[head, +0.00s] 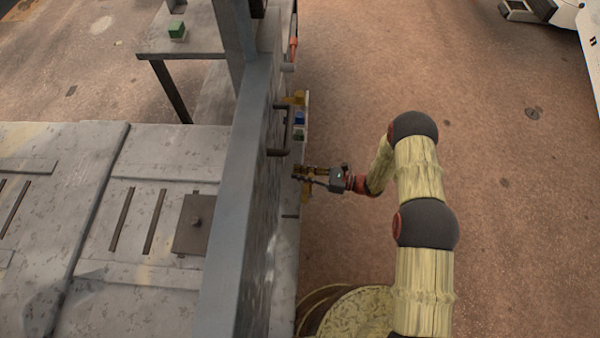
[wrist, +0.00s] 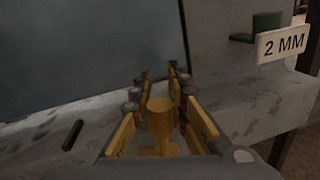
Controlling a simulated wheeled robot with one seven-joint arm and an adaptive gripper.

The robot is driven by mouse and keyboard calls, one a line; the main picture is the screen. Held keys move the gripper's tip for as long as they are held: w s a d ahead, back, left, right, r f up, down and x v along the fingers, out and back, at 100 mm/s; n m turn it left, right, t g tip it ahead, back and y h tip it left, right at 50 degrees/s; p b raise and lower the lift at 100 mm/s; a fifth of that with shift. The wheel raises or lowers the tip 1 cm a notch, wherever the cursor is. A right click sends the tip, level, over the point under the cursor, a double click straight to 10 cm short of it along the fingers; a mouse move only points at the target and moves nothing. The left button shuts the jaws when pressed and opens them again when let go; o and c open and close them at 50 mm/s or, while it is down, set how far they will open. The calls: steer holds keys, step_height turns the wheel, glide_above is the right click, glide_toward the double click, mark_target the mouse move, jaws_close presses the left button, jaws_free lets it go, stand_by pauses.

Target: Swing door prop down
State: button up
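A tall grey framed panel (head: 235,190), which looks like the door, stands upright on the bench, with a dark bar handle (head: 283,130) on its right face. I cannot make out for certain which part is the door prop. My gripper (head: 303,173) is close to the panel's right side, below the handle in the picture. In the wrist view, the yellow-padded fingers of my gripper (wrist: 161,76) are apart. A yellow piece (wrist: 160,122) shows between them; I cannot tell whether it belongs to the gripper. The fingers point toward a dark flat panel above a grey ledge.
An orange-red grip (head: 293,48) and small yellow, blue and green parts (head: 299,118) line the panel's right edge. A green block (head: 177,31) sits on a side table. A "2 MM" label (wrist: 281,44) hangs by a green bracket. The floor at right is mostly clear.

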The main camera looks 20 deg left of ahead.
jaws_close()
stand_by(0.3)
